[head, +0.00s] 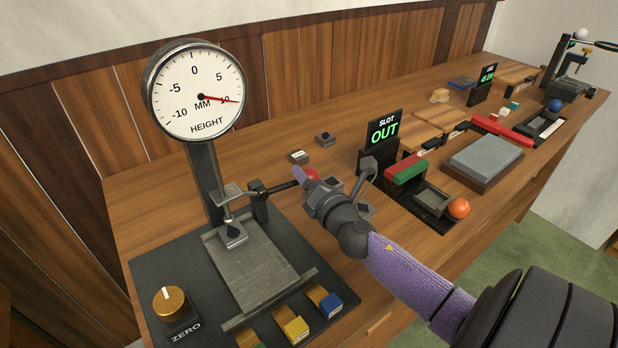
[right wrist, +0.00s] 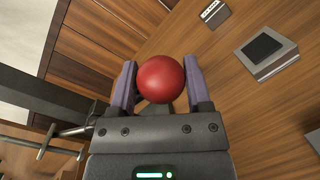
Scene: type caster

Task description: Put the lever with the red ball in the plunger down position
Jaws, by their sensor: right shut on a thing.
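The lever's red ball (right wrist: 161,79) sits between the two purple fingers of my right gripper (right wrist: 160,85) in the right wrist view. In the head view the ball (head: 312,175) shows partly behind my right gripper (head: 305,178). The dark lever rod (head: 281,188) runs left from the ball to a post on the height gauge. The plunger foot (head: 233,233) is low, at the grey plate (head: 252,268); whether it touches the plate is hard to tell. The dial (head: 195,90) has its red needle near 10. My left gripper is not in view.
A gold ZERO knob (head: 168,302) and yellow (head: 296,328) and blue (head: 330,304) blocks are at the gauge's front. A SLOT OUT display (head: 384,131) and an orange ball (head: 458,208) stand to the right. Small type pieces (head: 298,157) lie behind my right gripper.

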